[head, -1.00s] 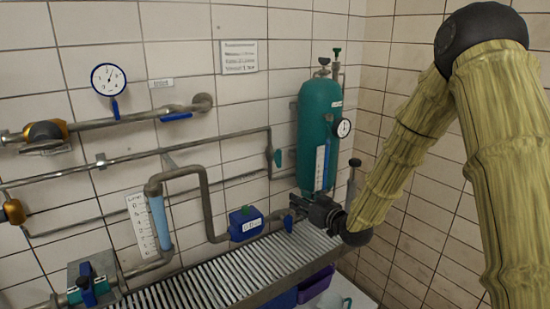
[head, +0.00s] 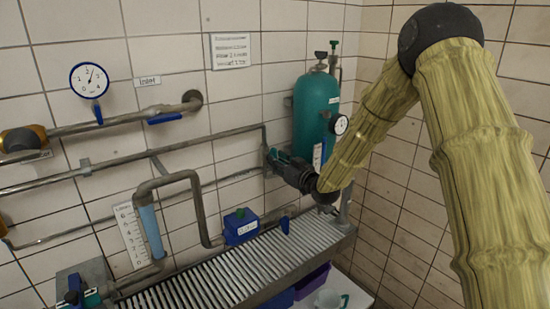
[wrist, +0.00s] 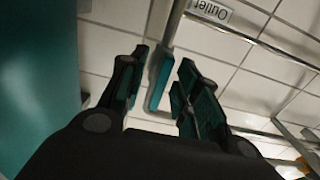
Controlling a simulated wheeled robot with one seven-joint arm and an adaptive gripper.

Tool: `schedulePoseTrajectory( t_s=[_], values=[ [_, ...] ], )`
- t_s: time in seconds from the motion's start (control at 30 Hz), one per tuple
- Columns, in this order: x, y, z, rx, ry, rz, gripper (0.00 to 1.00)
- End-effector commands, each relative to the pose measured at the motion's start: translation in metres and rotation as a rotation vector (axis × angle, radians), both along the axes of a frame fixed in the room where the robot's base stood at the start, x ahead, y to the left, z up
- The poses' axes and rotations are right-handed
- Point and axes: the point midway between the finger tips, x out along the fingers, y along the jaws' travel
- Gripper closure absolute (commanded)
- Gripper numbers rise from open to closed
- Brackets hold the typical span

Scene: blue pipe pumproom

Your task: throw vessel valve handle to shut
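A teal lever handle (wrist: 160,78) shows in the wrist view, at the end of a grey pipe below the "Outlet" label. It lies between the two fingers of my gripper (wrist: 163,62), which are open with a gap to the handle. In the head view my gripper (head: 273,160) is at the pipe end just left of the green vessel (head: 315,105) and hides the handle there. A small blue lever (head: 285,225) sits on the lower pipe, below my gripper. I cannot read which lever is labelled as the vessel valve.
Pipes run along the tiled wall, with a gauge (head: 89,79) at upper left and a smaller gauge (head: 340,124) on the vessel. A blue box (head: 241,228) stands on the lower pipe. A slatted grating (head: 230,270) lies below. The right wall is bare.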

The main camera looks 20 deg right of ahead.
Motion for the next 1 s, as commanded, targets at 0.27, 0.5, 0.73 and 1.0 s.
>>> schedulePoseTrajectory(
  t_s=[0.27, 0.5, 0.73, 1.0],
  values=[
    [0.017, 0.006, 0.0, 0.001, 0.0, 0.0, 0.68],
    [0.017, 0.005, 0.001, 0.001, 0.0, -0.002, 0.68],
    [0.017, 0.005, 0.0, 0.001, 0.0, -0.002, 1.0],
    [0.017, 0.005, 0.0, 0.008, 0.003, -0.002, 1.0]
  ],
)
